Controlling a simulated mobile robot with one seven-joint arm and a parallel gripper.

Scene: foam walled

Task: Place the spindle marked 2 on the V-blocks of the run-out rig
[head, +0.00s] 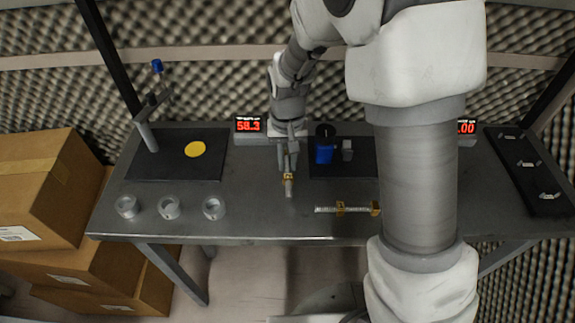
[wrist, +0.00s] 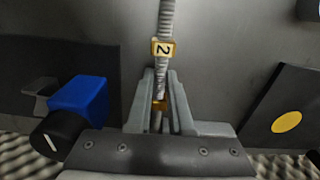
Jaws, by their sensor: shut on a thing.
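My gripper (head: 288,170) is shut on a thin grey spindle (head: 289,188) above the middle of the grey table. In the wrist view the spindle (wrist: 165,20) runs up from between the fingers (wrist: 160,95). Its yellow tag (wrist: 163,48) reads 2, and a second yellow band sits between the fingers. In the head view the spindle hangs nearly upright; whether its tip touches the table I cannot tell. I cannot make out the run-out rig's V-blocks for certain; my arm hides part of the table right of centre.
Another spindle (head: 328,209) with yellow bands lies on the table. A blue block (head: 324,154) with a black knob stands on a dark plate. Three grey rings (head: 169,207) stand front left. A post (head: 147,135) rises at left. A dark board (head: 535,178) with small silvery pieces lies right.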

